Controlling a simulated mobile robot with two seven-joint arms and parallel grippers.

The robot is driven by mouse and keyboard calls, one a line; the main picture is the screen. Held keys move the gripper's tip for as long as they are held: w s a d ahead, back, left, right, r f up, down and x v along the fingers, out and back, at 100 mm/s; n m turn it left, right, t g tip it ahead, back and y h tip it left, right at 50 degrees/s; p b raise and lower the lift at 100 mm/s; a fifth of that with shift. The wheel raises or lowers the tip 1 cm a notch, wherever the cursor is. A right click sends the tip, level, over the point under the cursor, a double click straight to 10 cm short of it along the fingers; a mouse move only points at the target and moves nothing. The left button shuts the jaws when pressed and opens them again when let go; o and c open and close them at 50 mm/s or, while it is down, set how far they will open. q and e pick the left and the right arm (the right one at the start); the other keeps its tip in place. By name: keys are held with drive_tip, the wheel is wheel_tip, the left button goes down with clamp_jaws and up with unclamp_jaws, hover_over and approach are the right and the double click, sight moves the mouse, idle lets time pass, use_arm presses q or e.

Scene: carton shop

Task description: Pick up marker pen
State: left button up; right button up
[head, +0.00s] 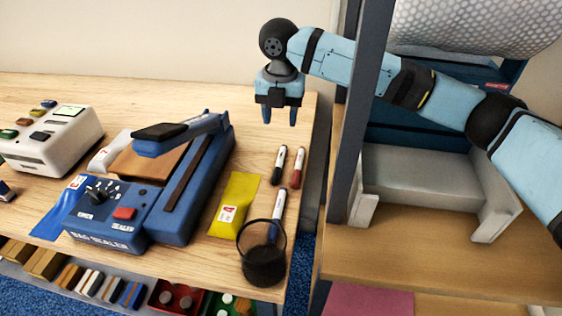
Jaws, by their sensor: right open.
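A marker pen with a black end (278,165) lies on the wooden table, beside a second marker pen with a dark red end (298,167). A third marker, white and blue (279,212), stands tilted in a dark mesh cup (262,255) at the table's front right. My right gripper (279,116) is open and empty, with its fingers pointing down. In the picture it is above the two lying markers and apart from them. My left gripper is not in view.
A blue bag sealer (110,222) and a yellow packet (235,204) sit left of the markers. A white device (52,140) stands farther left. A grey upright post (357,115) and a shelf unit (440,268) border the table's right side.

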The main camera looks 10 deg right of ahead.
sight(280, 160)
wheel_tip(280, 160, down, 13)
drive_tip(key=shift+w+r+b, duration=0.1)
drive_tip(key=shift+r+b, duration=0.1)
drive_tip(key=shift+b, duration=0.75)
clamp_jaws()
